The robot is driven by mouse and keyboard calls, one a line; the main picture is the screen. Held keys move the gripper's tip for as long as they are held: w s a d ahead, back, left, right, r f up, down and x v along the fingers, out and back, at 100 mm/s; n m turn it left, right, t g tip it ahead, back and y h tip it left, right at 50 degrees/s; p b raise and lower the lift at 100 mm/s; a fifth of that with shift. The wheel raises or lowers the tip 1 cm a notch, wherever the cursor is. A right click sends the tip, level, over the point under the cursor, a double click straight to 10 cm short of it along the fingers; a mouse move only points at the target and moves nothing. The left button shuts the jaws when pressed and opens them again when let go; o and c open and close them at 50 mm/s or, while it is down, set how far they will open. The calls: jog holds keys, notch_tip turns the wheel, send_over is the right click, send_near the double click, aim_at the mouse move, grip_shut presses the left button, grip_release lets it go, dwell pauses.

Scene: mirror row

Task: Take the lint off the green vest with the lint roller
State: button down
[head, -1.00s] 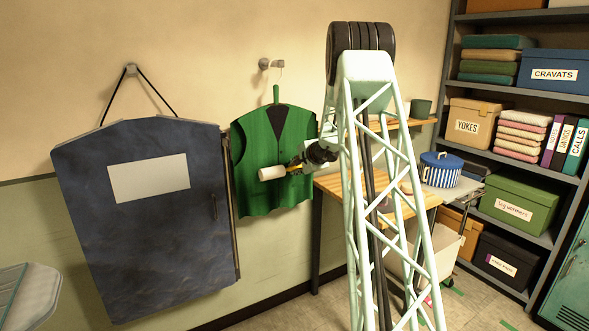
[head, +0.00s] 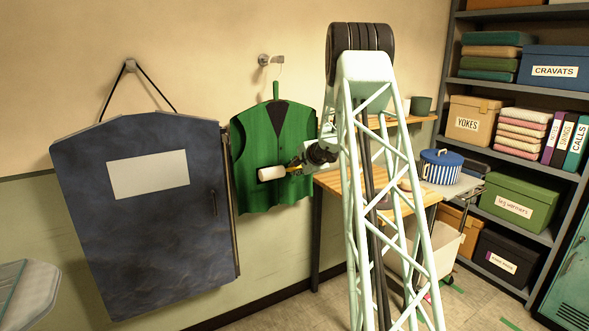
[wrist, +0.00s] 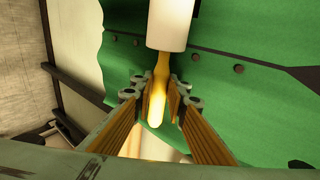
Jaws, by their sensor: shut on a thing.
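The green vest (head: 258,150) hangs on the wall from a hook. It fills much of the wrist view (wrist: 235,85), where several small dark spots show on it; I cannot tell whether they are lint or buttons. My gripper (wrist: 160,95) is shut on the yellow handle of the lint roller. The roller's white head (wrist: 170,25) points away from the gripper. In the head view the roller (head: 271,173) lies across the lower middle of the vest, with my gripper (head: 294,168) at its right. I cannot tell whether the roller touches the cloth.
A dark blue garment bag (head: 140,225) hangs just left of the vest. A wooden table (head: 332,184) and a small wall shelf (head: 405,123) are to the right. Storage shelves (head: 480,83) with boxes stand further right.

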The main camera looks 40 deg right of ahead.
jog(key=shift+w+f, duration=0.1)
jog(key=shift+f, duration=0.8)
jog(key=shift+f, duration=0.15)
jog(key=shift+a+f, duration=0.1)
jog(key=shift+f, duration=1.05)
jog(key=shift+f, duration=0.1)
jog(key=shift+f, duration=1.1)
jog(key=s+a, duration=0.1)
jog(key=s, duration=0.7)
jog(key=shift+a, duration=0.3)
jog(key=shift+w, duration=0.1)
dwell(0.7)
